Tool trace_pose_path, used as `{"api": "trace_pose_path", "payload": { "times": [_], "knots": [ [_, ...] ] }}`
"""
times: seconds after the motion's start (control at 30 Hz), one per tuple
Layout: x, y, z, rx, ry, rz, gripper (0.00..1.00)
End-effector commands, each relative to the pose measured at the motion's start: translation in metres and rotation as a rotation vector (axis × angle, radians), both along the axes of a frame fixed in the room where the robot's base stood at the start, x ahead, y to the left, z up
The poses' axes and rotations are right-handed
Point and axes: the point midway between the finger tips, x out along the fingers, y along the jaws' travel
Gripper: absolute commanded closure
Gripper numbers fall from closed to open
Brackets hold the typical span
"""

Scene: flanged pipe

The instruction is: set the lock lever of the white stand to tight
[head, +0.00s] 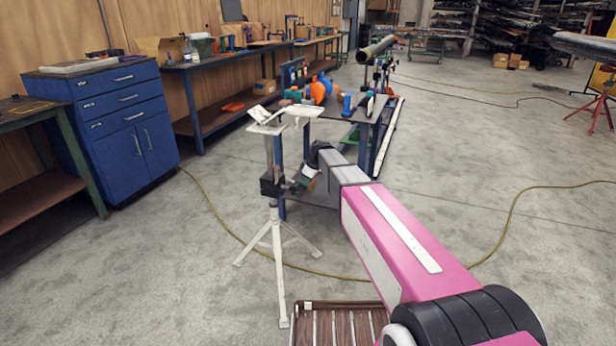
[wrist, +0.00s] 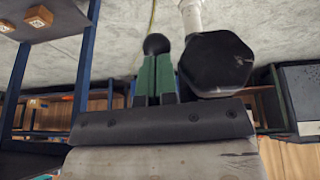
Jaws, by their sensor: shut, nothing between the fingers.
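The white stand (head: 276,232) stands upright on splayed tripod legs, left of my arm, with a white top. A black clamp collar (head: 270,186) sits on its post; in the wrist view it is a large black hexagonal block (wrist: 215,63) beside the white post (wrist: 191,16). A round black knob (wrist: 156,44), apparently the lock lever's end, shows at my fingertips. My gripper (wrist: 156,57) has its green fingers shut together, empty, right beside the collar. I cannot tell whether they touch the knob. The rest of the lever is hidden, so its setting is unclear.
A dark workbench (head: 345,110) with orange and blue tools stands just behind the stand. A blue cabinet (head: 125,125) is at the left. A slatted brown surface (head: 335,325) is low in front. A yellow cable (head: 215,215) crosses the floor. Open floor lies to the right.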

Motion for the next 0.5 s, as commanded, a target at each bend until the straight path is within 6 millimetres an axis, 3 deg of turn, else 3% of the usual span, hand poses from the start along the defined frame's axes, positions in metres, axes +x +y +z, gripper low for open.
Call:
{"api": "trace_pose_path", "payload": {
  "times": [0.5],
  "knots": [
    [0.0001, -0.0002, -0.0072, 0.024, -0.009, 0.0, 1.0]
  ]
}}
